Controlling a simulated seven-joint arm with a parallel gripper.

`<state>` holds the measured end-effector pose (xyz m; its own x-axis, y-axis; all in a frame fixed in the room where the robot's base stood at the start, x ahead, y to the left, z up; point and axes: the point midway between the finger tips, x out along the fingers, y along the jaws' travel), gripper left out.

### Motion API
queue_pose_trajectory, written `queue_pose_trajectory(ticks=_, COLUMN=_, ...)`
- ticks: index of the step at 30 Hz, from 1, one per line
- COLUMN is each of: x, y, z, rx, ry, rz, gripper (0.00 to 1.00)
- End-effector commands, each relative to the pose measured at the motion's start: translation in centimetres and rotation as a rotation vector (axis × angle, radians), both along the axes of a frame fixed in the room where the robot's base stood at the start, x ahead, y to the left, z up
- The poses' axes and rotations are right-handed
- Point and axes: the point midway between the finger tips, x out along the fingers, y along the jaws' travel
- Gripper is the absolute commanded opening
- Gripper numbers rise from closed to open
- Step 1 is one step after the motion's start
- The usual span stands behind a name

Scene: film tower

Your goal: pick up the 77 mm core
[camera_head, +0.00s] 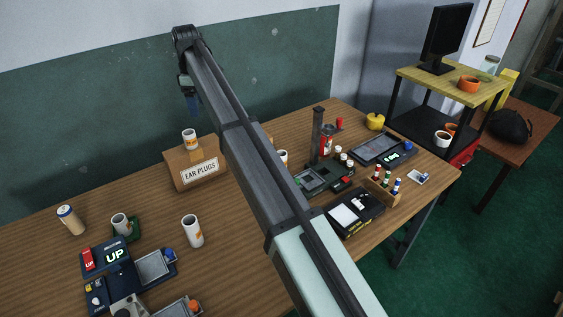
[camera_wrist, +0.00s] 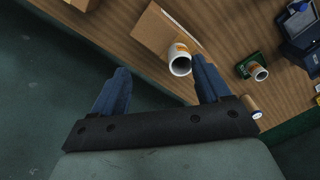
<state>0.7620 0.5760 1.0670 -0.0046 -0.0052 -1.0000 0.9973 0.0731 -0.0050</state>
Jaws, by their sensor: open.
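Several white hollow cores with orange labels are in view, and I cannot read which is 77 mm. One core (camera_head: 190,139) stands on top of the cardboard EAR PLUGS box (camera_head: 199,170); it also shows in the wrist view (camera_wrist: 180,62), just beside the right finger. Another core (camera_head: 121,223) stands on a green base at the left, and a third core (camera_head: 193,231) stands on the bare table. One more is partly hidden behind my arm. My gripper (camera_head: 191,103) is open and empty, above the box near the back wall. Its two blue fingers (camera_wrist: 163,72) are spread apart in the wrist view.
The wooden table (camera_head: 230,262) carries a tan cylinder (camera_head: 71,220) and a dark blue UP station (camera_head: 105,257) at left. At right stand a dark post (camera_head: 318,135), a rack of small bottles (camera_head: 381,190) and a black device (camera_head: 352,212). Bare wood lies around the middle core.

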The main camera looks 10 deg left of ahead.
Motion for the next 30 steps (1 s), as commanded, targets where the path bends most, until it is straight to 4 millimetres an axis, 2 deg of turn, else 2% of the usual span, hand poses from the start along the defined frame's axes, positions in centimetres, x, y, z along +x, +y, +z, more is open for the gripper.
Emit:
queue_pose_trajectory(ticks=1, x=1.8, y=-2.3, z=-0.8, rx=-0.006, ry=0.006, rz=-0.032, gripper=0.76)
queue_pose_trajectory(ticks=3, x=3.9, y=-5.6, z=-2.1, rx=-0.014, ry=0.018, rz=-0.075, gripper=0.76)
queue_pose_trajectory(ticks=6, x=5.9, y=-10.5, z=-4.1, rx=-0.024, ry=0.034, rz=-0.131, gripper=0.76)
queue_pose_trajectory(ticks=12, x=7.6, y=-18.2, z=-7.7, rx=-0.039, ry=0.059, rz=-0.216, gripper=0.76)
queue_pose_trajectory(ticks=18, x=7.4, y=-24.7, z=-11.3, rx=-0.039, ry=0.070, rz=-0.246, gripper=0.76)
queue_pose_trajectory(ticks=20, x=6.6, y=-26.1, z=-12.5, rx=-0.035, ry=0.069, rz=-0.214, gripper=0.76)
queue_pose_trajectory(ticks=23, x=5.5, y=-26.4, z=-13.4, rx=-0.021, ry=0.048, rz=-0.113, gripper=0.76)
queue_pose_trajectory(ticks=30, x=6.0, y=-26.1, z=-13.3, rx=0.002, ry=0.004, rz=0.093, gripper=0.76)
